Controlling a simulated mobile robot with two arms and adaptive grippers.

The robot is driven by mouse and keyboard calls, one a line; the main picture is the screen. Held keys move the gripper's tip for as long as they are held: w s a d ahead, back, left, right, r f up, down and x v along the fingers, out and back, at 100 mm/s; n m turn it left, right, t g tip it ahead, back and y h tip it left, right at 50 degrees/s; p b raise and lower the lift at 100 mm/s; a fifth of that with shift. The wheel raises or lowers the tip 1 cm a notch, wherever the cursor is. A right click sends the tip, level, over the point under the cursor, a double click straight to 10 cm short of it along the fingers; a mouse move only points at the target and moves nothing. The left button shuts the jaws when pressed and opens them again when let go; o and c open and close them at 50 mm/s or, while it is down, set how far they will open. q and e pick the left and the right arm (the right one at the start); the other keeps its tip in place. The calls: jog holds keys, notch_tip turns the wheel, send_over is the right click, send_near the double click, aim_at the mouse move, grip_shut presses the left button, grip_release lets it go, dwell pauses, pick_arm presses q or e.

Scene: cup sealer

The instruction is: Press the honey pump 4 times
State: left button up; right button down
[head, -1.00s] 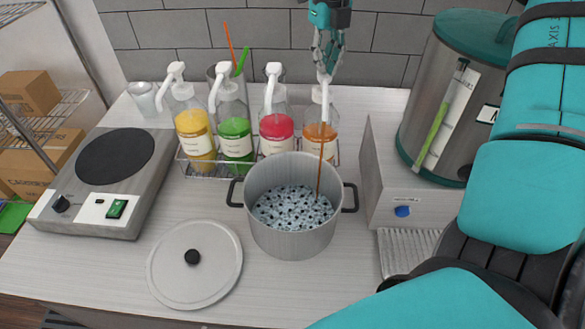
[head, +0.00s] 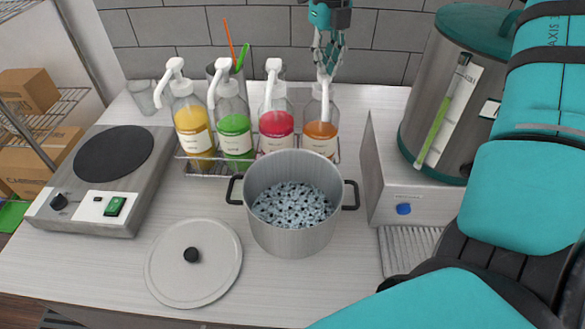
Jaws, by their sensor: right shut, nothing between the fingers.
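The honey pump bottle (head: 320,133) holds amber-orange liquid and stands at the right end of a row of pump bottles. Its white pump head (head: 325,92) points toward the front. My right gripper (head: 326,72) is shut and empty, fingers pointing down, right over the top of this pump; whether it touches the pump I cannot tell. A steel pot (head: 291,232) with two black handles stands in front of the bottle, below the spout. It holds pale pieces with dark specks (head: 293,205). No stream shows between spout and pot. My left gripper is not in view.
Yellow (head: 194,129), green (head: 235,130) and red (head: 276,129) pump bottles stand left of the honey in a wire rack (head: 203,168). A lid (head: 193,262) lies front left, a hot plate (head: 97,180) at left. A steel dispenser (head: 446,100) stands at right.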

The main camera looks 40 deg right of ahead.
jog(key=shift+r+p, duration=1.15)
jog(key=shift+r, duration=0.9)
jog(key=shift+f, duration=0.2)
jog(key=shift+s+f+b, duration=0.1)
jog(key=shift+f+b, duration=2)
jog(key=shift+f, duration=0.45)
jog(key=shift+r, duration=0.1)
jog(key=shift+r+p, duration=1.8)
jog(key=shift+r, duration=0.85)
jog(key=shift+f, duration=0.1)
